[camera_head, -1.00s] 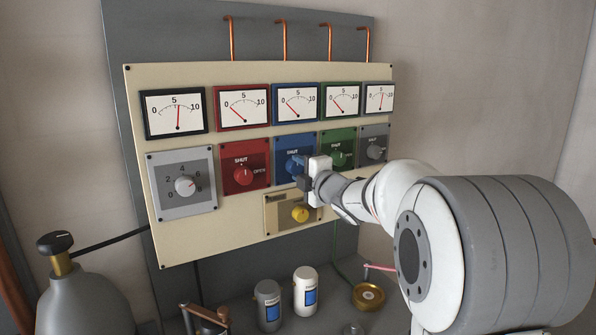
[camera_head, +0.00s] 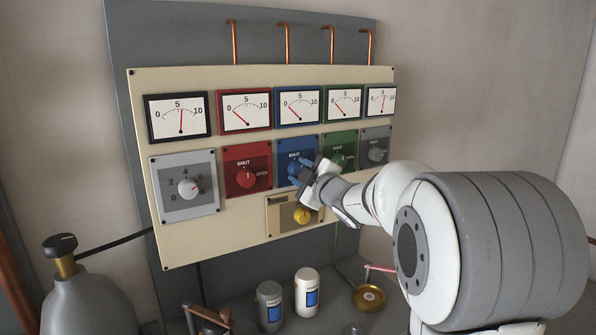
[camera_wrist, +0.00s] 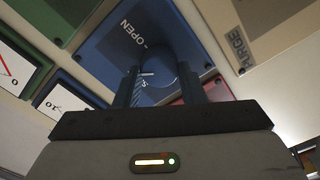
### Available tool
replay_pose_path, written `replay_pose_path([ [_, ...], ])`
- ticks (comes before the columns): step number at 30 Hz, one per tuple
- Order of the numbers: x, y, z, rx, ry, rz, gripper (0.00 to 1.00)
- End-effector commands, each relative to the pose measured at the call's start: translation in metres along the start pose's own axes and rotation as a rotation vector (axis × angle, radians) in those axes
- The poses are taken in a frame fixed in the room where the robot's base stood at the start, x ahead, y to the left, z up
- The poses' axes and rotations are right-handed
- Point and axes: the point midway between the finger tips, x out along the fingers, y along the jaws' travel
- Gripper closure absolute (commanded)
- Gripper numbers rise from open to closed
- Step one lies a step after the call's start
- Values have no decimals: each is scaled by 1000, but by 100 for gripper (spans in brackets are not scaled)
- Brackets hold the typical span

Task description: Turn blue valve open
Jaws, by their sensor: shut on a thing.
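The blue valve is a round blue knob on a blue square plate (camera_head: 285,148) marked SHUT, in the middle of the cream panel. In the wrist view the knob (camera_wrist: 166,72) sits between the two dark fingers of my gripper (camera_wrist: 167,85), and the plate (camera_wrist: 110,62) carries the word OPEN. My gripper (camera_head: 303,170) is shut on the knob and is tilted in the head view. The fingers and gripper body hide part of the knob, so its pointer is hard to read. The blue-framed gauge (camera_head: 298,106) above has its needle low, left of centre.
Beside the blue plate are a red valve (camera_head: 246,178) and a green valve (camera_head: 340,161). A yellow knob (camera_head: 302,215) sits just below my gripper. A grey dial (camera_head: 188,188) is at left. Canisters (camera_head: 307,292) stand below the panel.

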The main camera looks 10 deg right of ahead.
Motion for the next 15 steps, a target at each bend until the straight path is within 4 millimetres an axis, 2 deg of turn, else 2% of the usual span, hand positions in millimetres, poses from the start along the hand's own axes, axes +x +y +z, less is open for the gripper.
replay_pose_path([
  [15, -1, -3, 4, 493, -15, -6, 87],
])
